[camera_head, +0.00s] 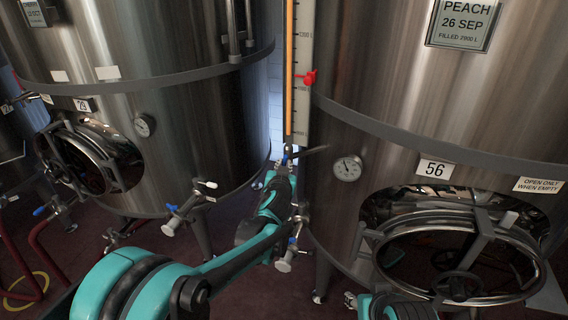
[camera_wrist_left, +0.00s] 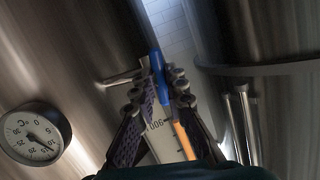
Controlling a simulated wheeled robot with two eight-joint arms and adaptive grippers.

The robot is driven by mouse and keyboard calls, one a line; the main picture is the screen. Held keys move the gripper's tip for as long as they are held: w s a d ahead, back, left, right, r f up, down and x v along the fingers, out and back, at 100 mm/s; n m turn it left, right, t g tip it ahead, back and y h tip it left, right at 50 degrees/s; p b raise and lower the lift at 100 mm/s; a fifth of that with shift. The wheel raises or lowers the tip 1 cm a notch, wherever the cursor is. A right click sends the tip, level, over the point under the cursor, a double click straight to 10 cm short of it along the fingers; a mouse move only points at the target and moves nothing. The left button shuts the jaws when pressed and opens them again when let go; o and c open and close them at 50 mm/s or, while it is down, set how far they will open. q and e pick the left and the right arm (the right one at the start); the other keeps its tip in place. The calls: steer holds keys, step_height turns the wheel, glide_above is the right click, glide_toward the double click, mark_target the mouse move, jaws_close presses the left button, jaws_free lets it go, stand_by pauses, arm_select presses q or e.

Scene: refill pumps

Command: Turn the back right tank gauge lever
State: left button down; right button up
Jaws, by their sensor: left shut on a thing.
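The tank gauge is a vertical scale (camera_head: 303,55) with an orange column and a red marker (camera_head: 309,77), beside the tank labelled 56 (camera_head: 420,110). At its lower end is a small lever with a blue handle (camera_wrist_left: 160,75), largely hidden by my arm in the head view. My left gripper (camera_head: 287,163) reaches this lower end from below. In the left wrist view its two fingers (camera_wrist_left: 157,95) are shut around the blue lever, with the scale and orange column just behind. My right gripper does not show.
Tank 29 (camera_head: 190,120) stands on the left, with a narrow gap between the tanks. A round dial (camera_head: 348,168) and a round hatch (camera_head: 458,255) are on tank 56. Valves (camera_head: 186,212) stick out low on the left tank, and another valve (camera_head: 288,258) is below my gripper.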

arm_select(q)
steer(key=shift+n+g+h+p, duration=0.3)
steer(key=shift+n+h, duration=0.1)
steer(key=shift+n, duration=0.3)
steer(key=c, duration=1.6)
jaws_free()
steer(key=shift+o, duration=0.2)
steer(key=v, duration=1.2)
